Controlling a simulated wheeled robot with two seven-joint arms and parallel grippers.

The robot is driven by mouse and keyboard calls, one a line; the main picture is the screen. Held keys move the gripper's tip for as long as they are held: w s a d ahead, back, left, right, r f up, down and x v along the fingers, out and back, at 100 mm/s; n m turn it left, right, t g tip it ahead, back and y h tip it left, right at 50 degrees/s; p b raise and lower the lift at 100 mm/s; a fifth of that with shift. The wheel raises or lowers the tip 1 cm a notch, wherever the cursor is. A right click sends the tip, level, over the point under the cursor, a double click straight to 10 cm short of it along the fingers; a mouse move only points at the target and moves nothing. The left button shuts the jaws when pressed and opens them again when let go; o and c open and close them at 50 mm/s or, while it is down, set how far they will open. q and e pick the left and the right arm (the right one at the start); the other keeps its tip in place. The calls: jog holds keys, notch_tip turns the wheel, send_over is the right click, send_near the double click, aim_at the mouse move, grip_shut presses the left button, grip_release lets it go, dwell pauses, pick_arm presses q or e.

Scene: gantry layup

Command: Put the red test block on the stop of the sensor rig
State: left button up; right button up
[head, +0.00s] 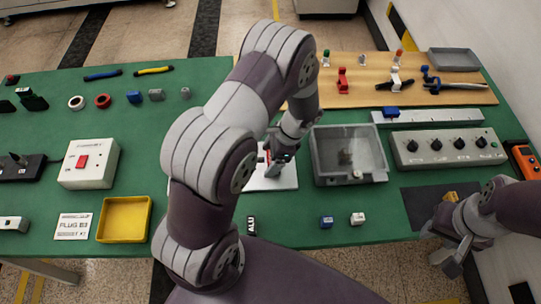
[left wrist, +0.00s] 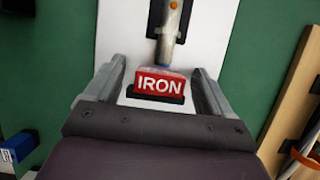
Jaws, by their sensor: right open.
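The red test block, marked IRON (left wrist: 160,86), sits at a black stop (left wrist: 130,94) on the sensor rig's white plate (left wrist: 112,28), facing the metal sensor rod (left wrist: 170,45). My left gripper (left wrist: 160,80) has one finger on each side of the block, with small gaps showing, so it looks open around it. In the head view my left gripper (head: 280,152) is low over the white plate (head: 283,180), and my arm hides most of the rig and block. My right gripper (head: 448,245) is open and empty at the table's right front.
A grey tray (head: 350,178) stands right of the rig. A blue cube (head: 326,222) and a white cube (head: 357,218) lie in front. A knob box (head: 448,148) is at right. A yellow tray (head: 124,220) and a red-switch box (head: 88,163) stand at left.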

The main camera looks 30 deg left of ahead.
pick_arm(q)
jog(key=v, duration=1.2)
jog(key=s+d+r+n+t+h, duration=0.1)
jog(key=s+r+n+t+h, duration=0.2)
jog(key=s+n, duration=0.8)
notch_tip(320, 180, up, 2)
jog(key=shift+d+r+t+h+p, duration=0.15)
jog(key=shift+d+t+h+p, duration=0.1)
jog(key=shift+t+h+p, duration=0.15)
jog(key=shift+s, duration=0.2)
